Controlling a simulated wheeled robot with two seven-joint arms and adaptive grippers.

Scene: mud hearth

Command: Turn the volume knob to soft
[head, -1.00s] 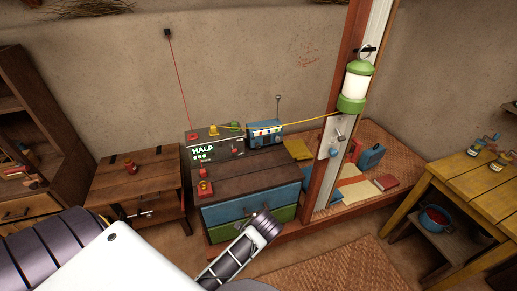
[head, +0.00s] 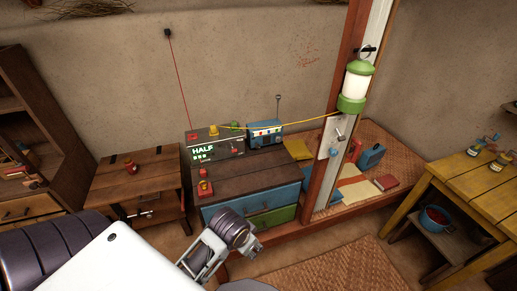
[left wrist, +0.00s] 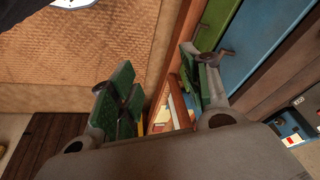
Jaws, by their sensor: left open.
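A blue radio (head: 264,134) with a raised antenna stands at the back of the dark wooden chest top, right of a dark box with a lit "HALF" display (head: 203,151). The radio's front shows small coloured parts; I cannot make out which is the volume knob. The radio also shows at the right edge of the left wrist view (left wrist: 297,132). My left gripper (head: 256,246) is in front of the chest's drawers, well apart from the radio. In the left wrist view its green-padded fingers (left wrist: 160,88) are spread and empty. My right gripper is not in view.
The chest has a blue drawer (head: 277,202) above a green one (head: 272,220). A wooden post (head: 325,170) with a green lantern (head: 354,88) stands right of it. A red-topped item (head: 205,188) sits on the chest's front left. Woven mat (head: 340,262) covers floor.

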